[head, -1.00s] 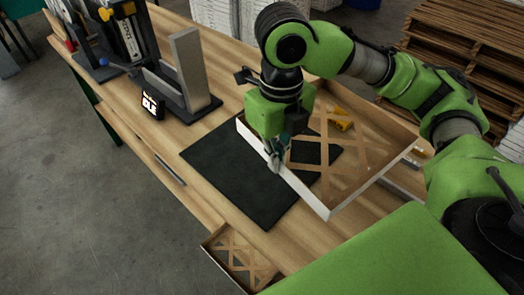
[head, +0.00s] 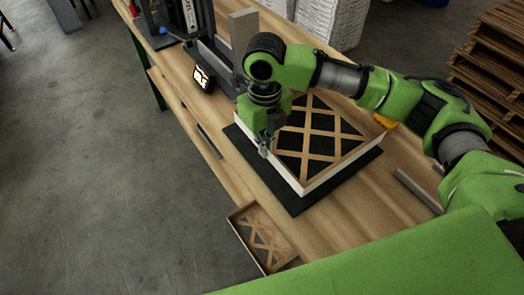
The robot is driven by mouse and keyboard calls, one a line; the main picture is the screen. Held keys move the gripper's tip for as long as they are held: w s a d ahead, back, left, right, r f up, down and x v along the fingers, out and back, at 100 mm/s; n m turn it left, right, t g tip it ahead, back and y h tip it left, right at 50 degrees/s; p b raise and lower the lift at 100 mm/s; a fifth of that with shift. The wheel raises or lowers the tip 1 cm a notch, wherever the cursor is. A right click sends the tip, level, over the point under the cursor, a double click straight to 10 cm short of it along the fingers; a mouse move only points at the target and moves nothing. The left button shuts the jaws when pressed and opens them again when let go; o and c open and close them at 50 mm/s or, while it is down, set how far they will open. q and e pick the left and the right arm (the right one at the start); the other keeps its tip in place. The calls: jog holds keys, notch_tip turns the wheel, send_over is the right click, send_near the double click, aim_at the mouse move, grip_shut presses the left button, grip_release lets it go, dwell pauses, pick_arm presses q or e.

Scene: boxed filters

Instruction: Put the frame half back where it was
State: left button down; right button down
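A frame half (head: 318,183) with pale walls and a brown crossed lattice is over the black mat (head: 296,206) on the workbench. It looks level and low, but I cannot tell whether its underside touches the mat. My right gripper (head: 264,150) points down at its left wall, with the fingertips at that wall and apparently closed on it. A second lattice frame half (head: 250,212) is below the bench's front edge, at the bottom of the view. My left gripper is not in view.
A small lit display (head: 203,79) and a grey upright fixture (head: 243,35) stand behind the mat to the left. A yellow item (head: 384,122) and a grey bar (head: 418,190) lie right of the frame half. Bare bench (head: 345,222) shows in front of it.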

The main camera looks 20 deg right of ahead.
aim_at(262, 163)
jog(key=shift+w+a+f, duration=0.1)
jog(key=shift+w+f, duration=0.05)
jog(key=shift+f, duration=0.05)
jog(key=f, duration=0.1)
jog(key=f+p, duration=0.1)
jog(key=f, duration=0.1)
jog(key=shift+w+a+f, duration=0.1)
jog(key=shift+w+a, duration=0.1)
jog(key=shift+w, duration=0.05)
jog(key=shift+f, duration=0.45)
jog(key=c, duration=2.3)
grip_release()
notch_tip(262, 163, up, 12)
jog(key=shift+a+r+b, duration=0.1)
jog(key=shift+r+b, duration=0.05)
jog(key=shift+b, duration=0.85)
